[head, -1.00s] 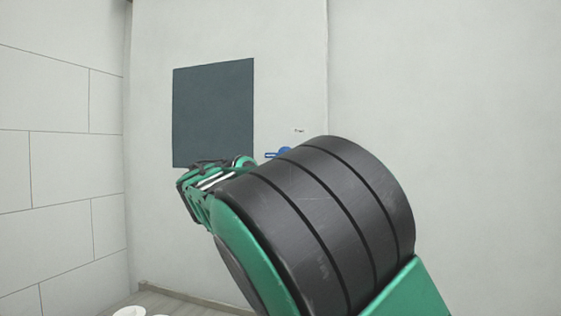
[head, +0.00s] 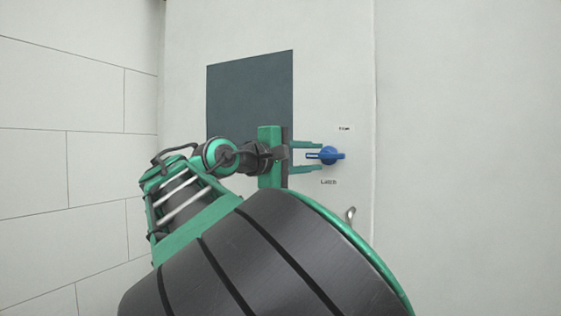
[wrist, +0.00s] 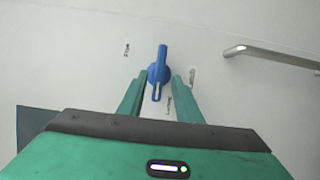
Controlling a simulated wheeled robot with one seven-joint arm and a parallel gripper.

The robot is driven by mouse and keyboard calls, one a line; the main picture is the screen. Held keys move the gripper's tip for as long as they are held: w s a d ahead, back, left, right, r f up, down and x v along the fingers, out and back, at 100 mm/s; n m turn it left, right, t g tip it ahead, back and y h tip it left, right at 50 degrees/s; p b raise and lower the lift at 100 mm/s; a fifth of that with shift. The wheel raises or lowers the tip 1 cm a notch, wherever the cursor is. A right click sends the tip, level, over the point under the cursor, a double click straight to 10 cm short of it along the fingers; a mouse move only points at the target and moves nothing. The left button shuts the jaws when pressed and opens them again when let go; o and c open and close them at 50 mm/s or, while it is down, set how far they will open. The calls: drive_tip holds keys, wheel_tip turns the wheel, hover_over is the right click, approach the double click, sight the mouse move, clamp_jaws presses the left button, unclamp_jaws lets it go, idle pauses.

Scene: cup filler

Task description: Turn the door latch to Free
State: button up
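The blue door latch (head: 326,156) is a small knob with a pointer, on the pale door (head: 345,75). In the head view its handle lies horizontal, with a small label above it and another below; the print is too small to read surely. My gripper (head: 306,157) is open, with one finger above and one below the line of the latch's left end. In the wrist view the latch (wrist: 158,72) stands just beyond and between the two green fingertips (wrist: 158,82). I see no clear contact.
A dark grey panel (head: 250,95) is on the door behind my arm. A metal handle (head: 350,215) sits below the latch; it also shows at the right in the wrist view (wrist: 275,55). The wall to the right is bare.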

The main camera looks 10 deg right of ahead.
sight(322, 157)
drive_tip(key=x, duration=0.4)
drive_tip(key=shift+w+d, duration=0.15)
drive_tip(key=shift+d, duration=0.25)
clamp_jaws()
